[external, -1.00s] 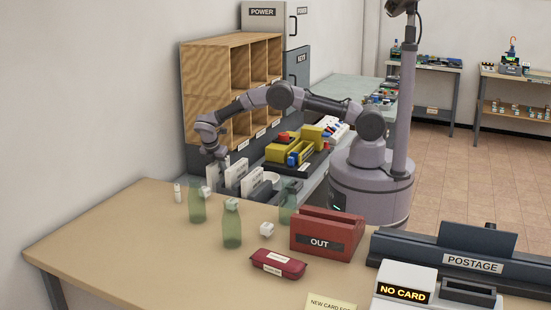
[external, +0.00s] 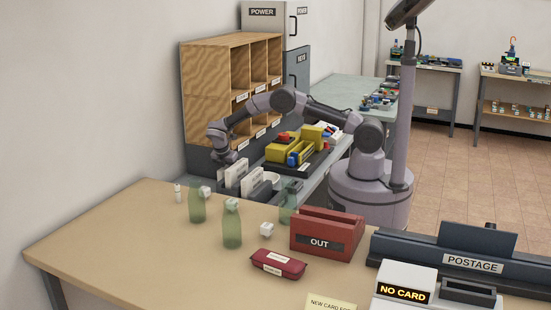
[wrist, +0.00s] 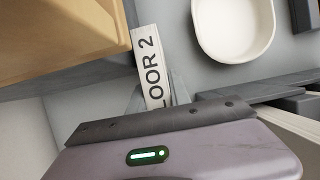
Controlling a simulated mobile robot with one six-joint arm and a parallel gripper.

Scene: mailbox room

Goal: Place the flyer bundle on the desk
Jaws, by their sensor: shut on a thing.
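My gripper (external: 238,160) is at the front of the wooden pigeonholes, just above upright white bundles or cards (external: 235,176) in a dark rack. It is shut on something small. In the wrist view, a white strip reading "LOOR 2" (wrist: 153,72) stands at the grey finger shapes; whether it is in the jaws or behind them I cannot tell. No held flyer bundle is clearly visible; the jaws are largely hidden. The tan desk (external: 130,235) is in the foreground, apart from my gripper.
The wooden pigeonholes (external: 212,85) stand behind the gripper. Green bottles (external: 232,230), small white blocks, a maroon pouch (external: 278,264) and a red OUT box (external: 327,228) are on the desk. Its front left is clear. A white bowl (wrist: 236,28) lies near the gripper.

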